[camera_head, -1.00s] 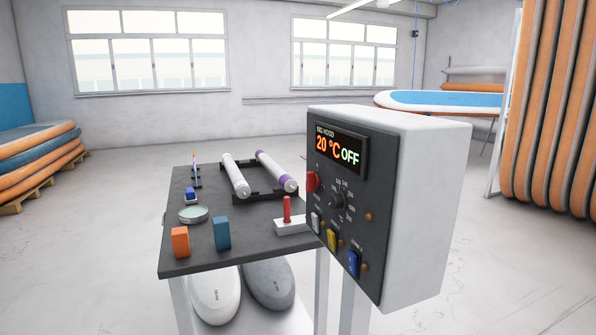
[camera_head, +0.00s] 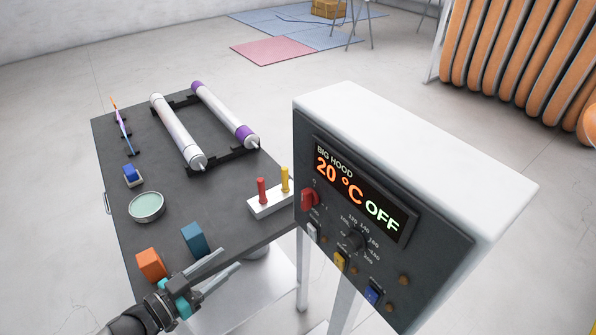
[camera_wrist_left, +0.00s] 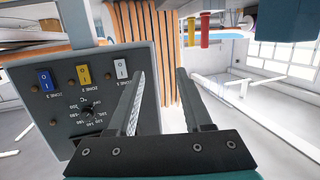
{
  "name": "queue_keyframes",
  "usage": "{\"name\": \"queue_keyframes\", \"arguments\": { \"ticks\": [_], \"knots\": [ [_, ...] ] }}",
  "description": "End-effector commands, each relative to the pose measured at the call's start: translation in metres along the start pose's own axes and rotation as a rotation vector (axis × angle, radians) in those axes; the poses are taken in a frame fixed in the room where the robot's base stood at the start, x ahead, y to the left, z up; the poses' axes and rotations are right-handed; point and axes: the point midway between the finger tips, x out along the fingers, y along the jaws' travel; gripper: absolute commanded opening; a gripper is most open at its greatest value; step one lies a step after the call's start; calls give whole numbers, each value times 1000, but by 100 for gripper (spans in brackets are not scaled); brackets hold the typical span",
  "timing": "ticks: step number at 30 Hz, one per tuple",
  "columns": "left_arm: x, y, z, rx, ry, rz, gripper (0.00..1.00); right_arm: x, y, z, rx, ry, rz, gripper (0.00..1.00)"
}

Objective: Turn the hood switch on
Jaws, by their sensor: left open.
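The hood control box (camera_head: 420,200) is white with a dark front panel. Its display (camera_head: 358,190) reads "BIG HOOD 20 °C OFF". A red switch (camera_head: 309,198) sits on the panel's left side, below the display, beside a black dial (camera_head: 354,242). My left gripper (camera_head: 230,258) is open and empty, left of and lower than the panel, apart from it. In the left wrist view the panel (camera_wrist_left: 62,130) appears upside down, left of my open left gripper (camera_wrist_left: 160,72); the red switch cannot be made out there. My right gripper is not in view.
White (camera_head: 312,232), yellow (camera_head: 340,261) and blue (camera_head: 373,293) switches line the panel's lower part. The dark table (camera_head: 115,165) holds rollers, an orange block (camera_head: 151,264), a blue block (camera_head: 195,241), a round dish (camera_head: 147,207) and a white base with red and yellow pegs (camera_head: 270,205).

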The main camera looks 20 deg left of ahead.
Motion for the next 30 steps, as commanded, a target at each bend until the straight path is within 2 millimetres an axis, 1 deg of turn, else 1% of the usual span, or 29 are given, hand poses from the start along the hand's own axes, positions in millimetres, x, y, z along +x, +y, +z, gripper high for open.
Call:
{"name": "queue_keyframes", "arguments": {
  "ticks": [1, 3, 6, 9, 13, 17, 23, 30],
  "knots": [
    [-4, 8, -39, 7, 39, 52, 50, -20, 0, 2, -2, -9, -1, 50],
    [-6, 19, -73, 11, 85, 118, 50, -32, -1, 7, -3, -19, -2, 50],
    [-10, 33, -106, 13, 128, 192, 50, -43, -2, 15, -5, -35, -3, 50],
    [-13, 41, -124, 14, 151, 236, 50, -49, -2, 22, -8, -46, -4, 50],
    [-10, 46, -131, 15, 162, 257, 50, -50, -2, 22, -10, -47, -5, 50],
    [3, 49, -133, 15, 165, 256, 50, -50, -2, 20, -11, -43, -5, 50],
    [35, 57, -139, 16, 166, 255, 50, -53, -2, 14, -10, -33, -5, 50],
    [74, 67, -145, 15, 165, 254, 50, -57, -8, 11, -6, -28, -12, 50]
  ]
}}
